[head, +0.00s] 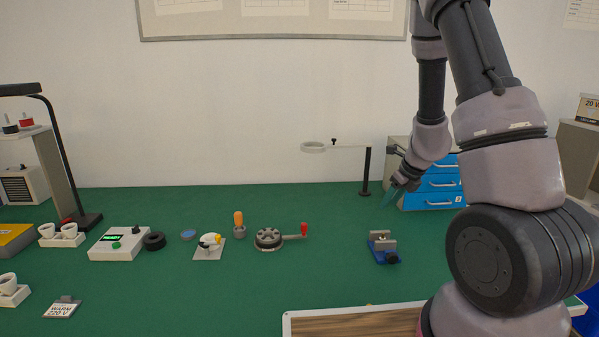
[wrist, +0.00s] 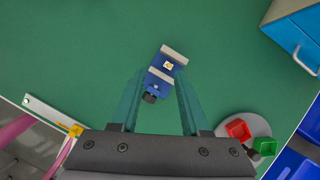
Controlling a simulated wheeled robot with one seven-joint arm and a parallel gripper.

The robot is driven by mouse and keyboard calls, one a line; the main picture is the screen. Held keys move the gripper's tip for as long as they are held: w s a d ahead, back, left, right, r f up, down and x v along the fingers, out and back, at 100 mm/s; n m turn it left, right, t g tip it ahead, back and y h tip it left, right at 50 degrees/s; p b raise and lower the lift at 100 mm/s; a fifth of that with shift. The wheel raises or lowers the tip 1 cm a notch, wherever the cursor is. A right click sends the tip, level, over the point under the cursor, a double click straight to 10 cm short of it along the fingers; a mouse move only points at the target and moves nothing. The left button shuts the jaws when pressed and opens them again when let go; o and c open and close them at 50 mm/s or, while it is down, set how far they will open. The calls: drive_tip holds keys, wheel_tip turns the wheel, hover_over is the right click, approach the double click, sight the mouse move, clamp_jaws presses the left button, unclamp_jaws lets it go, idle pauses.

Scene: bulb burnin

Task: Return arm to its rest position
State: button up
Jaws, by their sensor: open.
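My gripper (head: 393,190) is raised above the green table (head: 335,225), in front of the drawer unit, with its teal fingers pointing down. In the wrist view my gripper (wrist: 161,78) has its two fingers spread apart with nothing held between them. A small blue vise (head: 382,248) with grey jaws stands on the table below and slightly left of the gripper. In the wrist view the vise (wrist: 157,81) shows between the fingers, lower down on the table. A small whitish-yellow spot shows between its jaws; I cannot tell what it is.
A blue drawer unit (head: 438,184) stands right of the gripper. A ring stand (head: 367,172) is close on its left. A crank device (head: 268,238), an orange-topped piece (head: 239,222) and a control box (head: 120,243) stand farther left. A round grey plate (wrist: 232,119) holds red and green pieces.

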drive_tip(key=s+a+r+n+y, duration=0.1)
drive_tip(key=s+a+r+n, duration=0.2)
drive_tip(key=r+n, duration=0.3)
drive_tip(key=s+a+r+n+t+y, duration=0.15)
drive_tip(key=a+r+n, duration=0.25)
drive_tip(key=r, duration=0.5)
drive_tip(key=s+a+r+n+g+y, duration=0.1)
drive_tip(key=s+a+r+n, duration=0.25)
drive_tip(key=r, duration=0.35)
drive_tip(key=s+d+r+n+t+h, duration=0.1)
drive_tip(key=s+r+n, duration=0.4)
drive_tip(key=s+n, duration=0.1)
drive_tip(key=s+d+r+n+t+h, duration=0.1)
drive_tip(key=s+r+n+h, duration=0.1)
drive_tip(key=s+r+n, duration=0.2)
drive_tip(key=s+n, duration=0.3)
drive_tip(key=s, duration=0.1)
drive_tip(key=shift+s+d+r, duration=0.15)
drive_tip(key=shift+s+r, duration=0.2)
drive_tip(key=shift+r, duration=0.05)
